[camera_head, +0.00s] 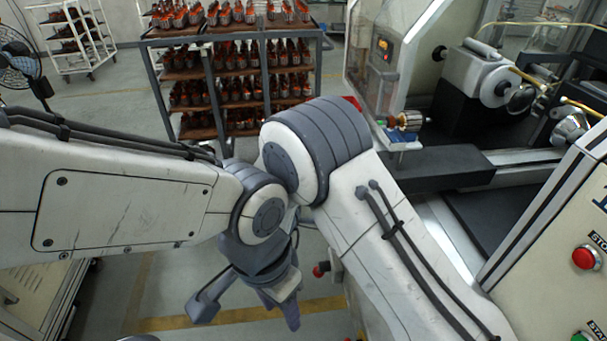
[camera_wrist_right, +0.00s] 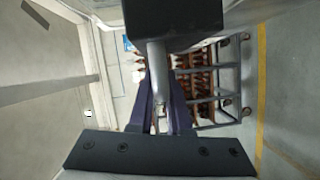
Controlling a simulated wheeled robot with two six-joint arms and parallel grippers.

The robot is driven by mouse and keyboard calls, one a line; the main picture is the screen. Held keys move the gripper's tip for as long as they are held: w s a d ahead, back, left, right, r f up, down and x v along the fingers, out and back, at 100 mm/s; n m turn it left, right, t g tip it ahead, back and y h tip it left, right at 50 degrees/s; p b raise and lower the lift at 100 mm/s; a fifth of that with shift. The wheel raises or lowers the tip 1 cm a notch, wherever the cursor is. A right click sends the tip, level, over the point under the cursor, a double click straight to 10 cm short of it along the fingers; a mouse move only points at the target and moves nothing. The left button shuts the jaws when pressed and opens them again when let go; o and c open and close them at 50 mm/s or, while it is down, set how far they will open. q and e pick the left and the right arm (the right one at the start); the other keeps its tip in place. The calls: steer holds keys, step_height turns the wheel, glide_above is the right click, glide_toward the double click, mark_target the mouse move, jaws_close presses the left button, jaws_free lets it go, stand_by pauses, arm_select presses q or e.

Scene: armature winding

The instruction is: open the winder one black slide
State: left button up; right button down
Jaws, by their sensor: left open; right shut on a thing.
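The winder (camera_head: 400,60) stands at the right in the head view. Its black slide (camera_head: 440,168) lies level, reaching out at the machine's front left. In the right wrist view a black block (camera_wrist_right: 180,22), which looks like the slide's end, hangs over a grey metal bar like a handle (camera_wrist_right: 157,62). My right gripper (camera_wrist_right: 161,95) is shut on this bar, one finger on each side. In the head view my right gripper is hidden behind my own arm. My left gripper (camera_head: 245,312) is open and empty, pointing down above the floor, left of my right arm.
A rack (camera_head: 160,75) with several shelves of armatures stands at the back, and also shows in the right wrist view (camera_wrist_right: 230,80). A red stop button (camera_head: 586,258) is on the panel at right. An armature (camera_head: 408,120) sits near the slide. A fan (camera_head: 20,60) stands far left.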

steer(key=shift+a, duration=0.15)
steer(key=c, duration=0.9)
jaws_free()
steer(key=shift+s+r, duration=0.1)
steer(key=shift+o, duration=0.2)
